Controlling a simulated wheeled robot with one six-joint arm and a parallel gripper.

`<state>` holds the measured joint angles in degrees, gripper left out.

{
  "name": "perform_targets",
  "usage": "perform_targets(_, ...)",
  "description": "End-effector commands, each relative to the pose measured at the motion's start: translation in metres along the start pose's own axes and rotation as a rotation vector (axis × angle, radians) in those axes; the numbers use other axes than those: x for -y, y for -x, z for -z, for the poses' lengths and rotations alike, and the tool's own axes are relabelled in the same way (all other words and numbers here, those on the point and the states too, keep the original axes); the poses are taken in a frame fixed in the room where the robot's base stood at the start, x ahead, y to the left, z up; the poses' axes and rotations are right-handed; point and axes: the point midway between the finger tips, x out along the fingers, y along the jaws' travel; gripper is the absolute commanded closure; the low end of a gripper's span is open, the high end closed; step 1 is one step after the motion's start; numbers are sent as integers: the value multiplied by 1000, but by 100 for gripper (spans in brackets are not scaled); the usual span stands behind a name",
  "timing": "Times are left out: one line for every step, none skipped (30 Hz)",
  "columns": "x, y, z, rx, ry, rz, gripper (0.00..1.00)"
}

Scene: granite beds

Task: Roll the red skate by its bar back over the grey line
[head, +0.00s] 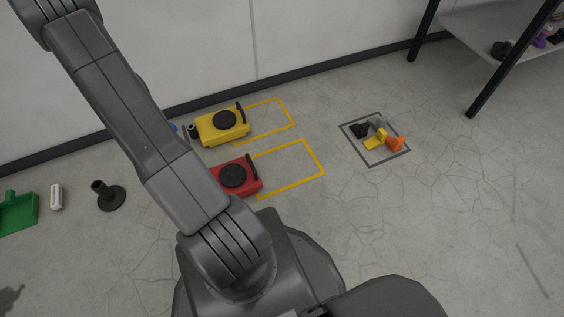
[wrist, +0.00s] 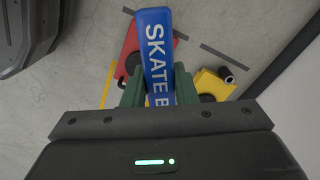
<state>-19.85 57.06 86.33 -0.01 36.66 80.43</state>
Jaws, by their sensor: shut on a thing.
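The red skate (head: 243,181) with a round black pad is on the floor in the head view, its left part hidden by my arm. In the wrist view the red skate (wrist: 131,43) lies beyond my gripper, partly covered by a blue bar (wrist: 155,38) lettered "SKATE B". My gripper (wrist: 158,88) is shut on this bar, a green finger on each side. Whether bar and skate are joined is hidden. The grey line (wrist: 225,55) shows as dashes past the skates in the wrist view; the bar hides part of it. In the head view my arm hides the gripper.
A yellow skate (head: 211,131) stands close beside the red one. Yellow floor outlines (head: 322,162) lie right of both. A grey-framed square (head: 372,164) holds small objects. A black stand (head: 110,200) and green dustpan (head: 18,215) are at left. The wall is behind.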

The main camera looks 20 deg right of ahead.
Motion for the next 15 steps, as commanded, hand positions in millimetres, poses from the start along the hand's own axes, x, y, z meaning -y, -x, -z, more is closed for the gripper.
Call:
perform_targets(4,1,-4,-1,2,5,97)
perform_targets(4,1,-5,-1,2,5,97)
perform_targets(6,1,-7,-1,2,5,97)
perform_targets(6,1,-9,-1,2,5,97)
perform_targets(7,1,-10,-1,1,5,97)
perform_targets(8,1,-12,-1,2,5,97)
perform_targets(9,1,-14,-1,2,5,97)
perform_targets(10,1,-16,-1,2,5,97)
perform_targets(12,1,-18,-1,2,5,97)
perform_targets(12,1,-19,-1,2,5,97)
perform_targets(14,1,-21,-1,2,5,97)
perform_targets(15,1,-23,-1,2,6,97)
perform_targets(16,1,-25,-1,1,6,97)
perform_targets(16,1,-26,-1,1,6,97)
perform_targets(18,1,-28,-1,1,6,97)
